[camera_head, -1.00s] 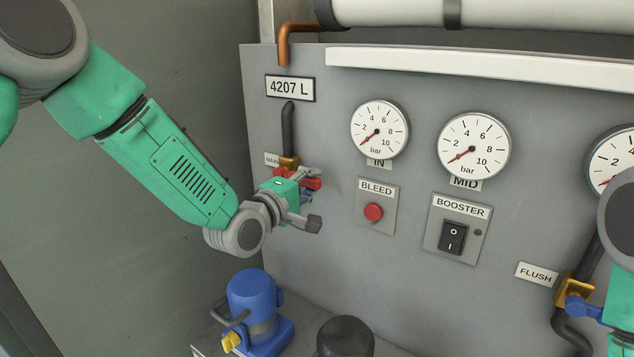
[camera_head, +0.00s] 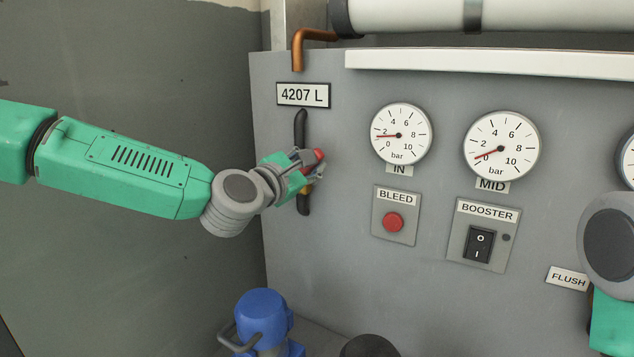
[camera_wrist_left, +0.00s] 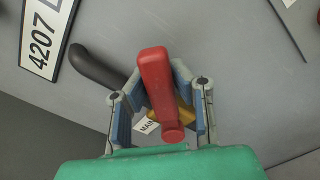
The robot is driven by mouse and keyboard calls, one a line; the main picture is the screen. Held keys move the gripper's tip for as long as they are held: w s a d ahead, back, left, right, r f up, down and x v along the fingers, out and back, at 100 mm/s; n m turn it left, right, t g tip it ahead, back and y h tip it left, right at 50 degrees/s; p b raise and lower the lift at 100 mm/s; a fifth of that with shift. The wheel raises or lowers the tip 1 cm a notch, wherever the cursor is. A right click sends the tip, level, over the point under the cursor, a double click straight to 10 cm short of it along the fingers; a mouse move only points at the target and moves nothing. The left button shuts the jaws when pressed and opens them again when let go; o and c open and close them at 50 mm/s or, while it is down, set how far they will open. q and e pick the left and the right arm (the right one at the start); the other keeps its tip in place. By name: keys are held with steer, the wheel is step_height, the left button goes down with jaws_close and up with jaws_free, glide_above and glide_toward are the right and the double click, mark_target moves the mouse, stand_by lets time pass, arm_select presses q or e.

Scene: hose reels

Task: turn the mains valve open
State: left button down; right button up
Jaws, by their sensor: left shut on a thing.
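The mains valve has a red lever handle (camera_head: 319,155), with a dark pipe (camera_head: 300,130) above and below it. My left gripper (camera_head: 306,172) is at the valve, its fingers on either side of the handle, and is shut on it. In the left wrist view the red handle (camera_wrist_left: 157,85) stands between the fingers (camera_wrist_left: 160,105), at a slant to the dark pipe (camera_wrist_left: 95,65). The brass valve body (camera_wrist_left: 185,115) is mostly hidden behind it. The IN gauge (camera_head: 401,134) reads about 2 bar. My right gripper is out of view.
The grey panel carries the MID gauge (camera_head: 502,146) near zero, the red BLEED button (camera_head: 392,222), the BOOSTER switch (camera_head: 479,245) and the FLUSH label (camera_head: 568,279). A blue pump (camera_head: 262,318) stands below my left arm. The panel just right of the valve is clear.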

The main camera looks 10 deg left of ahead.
arm_select(q)
steer(key=a+n+b, duration=0.1)
steer(key=n, duration=0.1)
steer(key=a+n+b, duration=0.1)
steer(key=b, duration=0.1)
steer(key=w+a+n+b, duration=0.1)
steer(key=n+b, duration=0.1)
steer(key=shift+w+f+n, duration=0.1)
steer(key=shift+f+n, duration=0.15)
steer(key=shift+n, duration=0.05)
steer(key=shift+w+a+r+n+b, duration=0.15)
steer(key=shift+a+n+b, duration=0.2)
steer(key=shift+n+b, duration=0.4)
steer(key=shift+w+a+r+n+b, duration=0.15)
steer(key=shift+a+n+b, duration=0.15)
steer(key=shift+n+b, duration=0.4)
steer(key=c, duration=1.7)
jaws_free()
steer(key=o, duration=0.3)
steer(key=shift+s+a+r, duration=0.1)
steer(key=shift+s+r, duration=0.05)
steer(key=shift+o, duration=0.2)
steer(key=shift+a+r, duration=0.25)
steer(key=shift+a, duration=0.05)
